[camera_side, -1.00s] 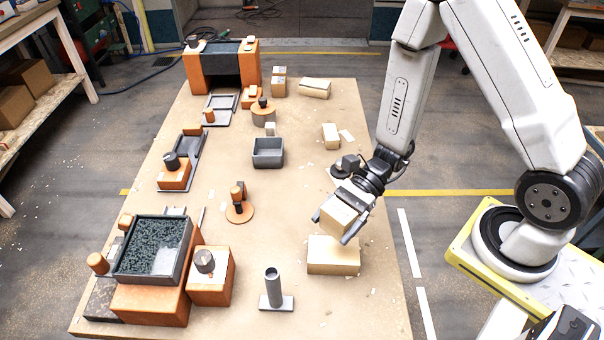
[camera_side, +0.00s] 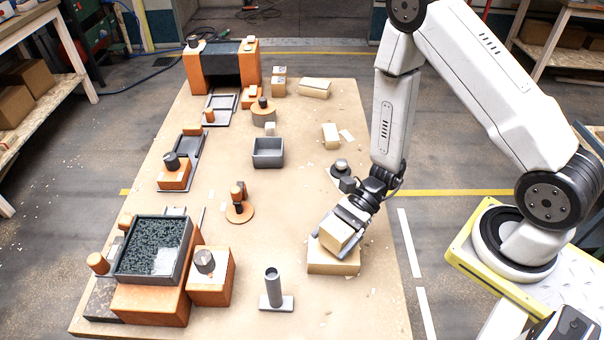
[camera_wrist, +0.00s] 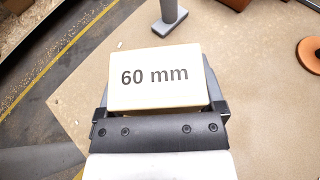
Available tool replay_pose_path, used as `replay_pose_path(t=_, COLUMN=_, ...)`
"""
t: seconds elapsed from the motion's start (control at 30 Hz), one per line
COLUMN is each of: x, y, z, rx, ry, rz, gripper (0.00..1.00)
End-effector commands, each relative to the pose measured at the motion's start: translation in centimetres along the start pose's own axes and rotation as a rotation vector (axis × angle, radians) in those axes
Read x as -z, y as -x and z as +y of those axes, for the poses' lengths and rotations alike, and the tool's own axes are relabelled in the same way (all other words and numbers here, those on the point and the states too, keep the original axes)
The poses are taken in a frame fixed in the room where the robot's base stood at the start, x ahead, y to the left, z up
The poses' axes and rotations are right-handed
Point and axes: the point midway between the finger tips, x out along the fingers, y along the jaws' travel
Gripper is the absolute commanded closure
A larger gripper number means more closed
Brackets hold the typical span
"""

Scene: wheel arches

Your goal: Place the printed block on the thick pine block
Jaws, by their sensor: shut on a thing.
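The printed block (camera_side: 337,233) is pale wood, and its "60 mm" print shows in the wrist view (camera_wrist: 155,77). My gripper (camera_side: 340,226) is shut on it, with a finger at each side, and holds it tilted in the side view. The thick pine block (camera_side: 333,266) lies on the table directly below, partly covered by the printed block and the gripper. The printed block overlaps its top in the side view; I cannot tell whether they touch. In the wrist view the pine block is hidden behind the printed block.
A grey post on a flat foot (camera_side: 272,290) stands left of the pine block. A dark round part (camera_side: 341,169) lies behind my gripper. A grey open box (camera_side: 268,152) and a loose wood block (camera_side: 331,136) are farther back. Orange and grey machines line the left side.

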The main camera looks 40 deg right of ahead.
Motion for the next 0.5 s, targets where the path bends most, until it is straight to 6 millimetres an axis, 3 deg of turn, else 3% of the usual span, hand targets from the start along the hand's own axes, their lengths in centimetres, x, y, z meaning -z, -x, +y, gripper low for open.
replay_pose_path(t=0.2, x=1.6, y=-0.7, z=0.0, rx=-0.001, ry=-0.001, rz=0.0, gripper=0.72)
replay_pose_path(t=0.5, x=1.8, y=-0.7, z=0.0, rx=0.0, ry=0.002, rz=0.0, gripper=0.72)
